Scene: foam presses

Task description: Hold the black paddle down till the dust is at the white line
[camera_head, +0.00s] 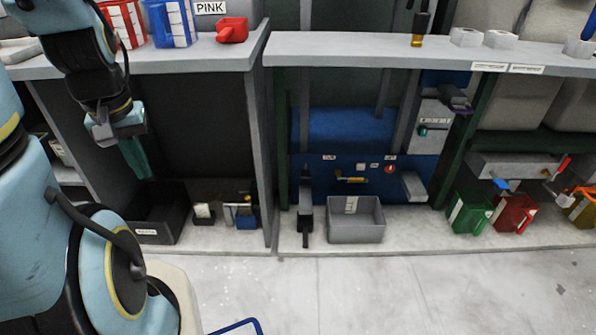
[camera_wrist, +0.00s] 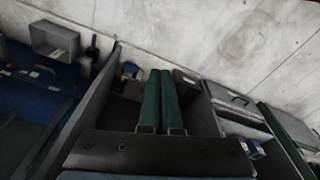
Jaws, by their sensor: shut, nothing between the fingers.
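A black paddle (camera_head: 306,222) stands low at the left end of the blue press panel, just left of a grey bin (camera_head: 370,234). The bin has a white marked strip on its inner back wall; I cannot make out a dust level or a white line in it. In the wrist view the grey bin (camera_wrist: 66,38) is at the upper left, with the black paddle (camera_wrist: 93,46) beside it. My gripper (camera_head: 143,172) is far left of the paddle, in front of the dark bay. Its green fingers (camera_wrist: 160,100) lie together, shut and empty.
A black bin (camera_head: 163,220) and small items are on the floor ledge below my gripper. A divider (camera_head: 258,150) stands between that bay and the press. Green (camera_head: 468,212) and red (camera_head: 514,213) bins stand right.

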